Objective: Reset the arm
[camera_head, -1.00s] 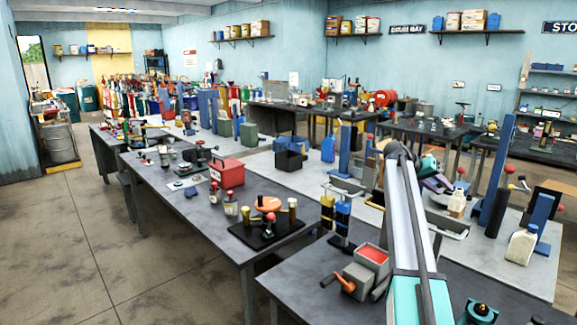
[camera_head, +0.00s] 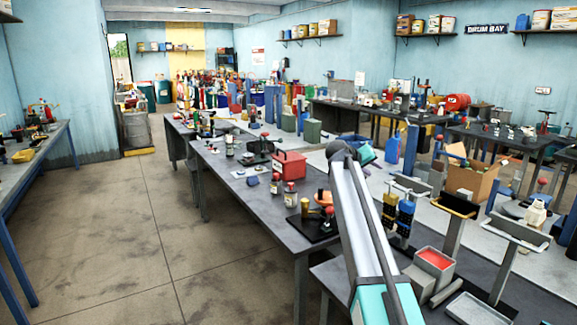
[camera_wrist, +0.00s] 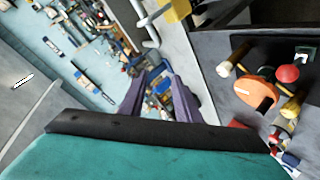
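My arm (camera_head: 358,215) rises from the bottom of the head view and reaches out over the grey workbench (camera_head: 255,215). My teal gripper (camera_head: 366,152) is at its far end, small and partly hidden behind the arm. In the wrist view my gripper (camera_wrist: 158,85) shows two purple fingers held apart with nothing between them. The picture there is strongly tilted, and the teal gripper body fills the lower part.
A red toolbox (camera_head: 289,166) and a black stand with an orange disc (camera_head: 322,197) sit on the workbench. The stand also shows at right in the wrist view (camera_wrist: 258,92). A cardboard box (camera_head: 470,180) stands farther right. The floor (camera_head: 130,230) at left is clear.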

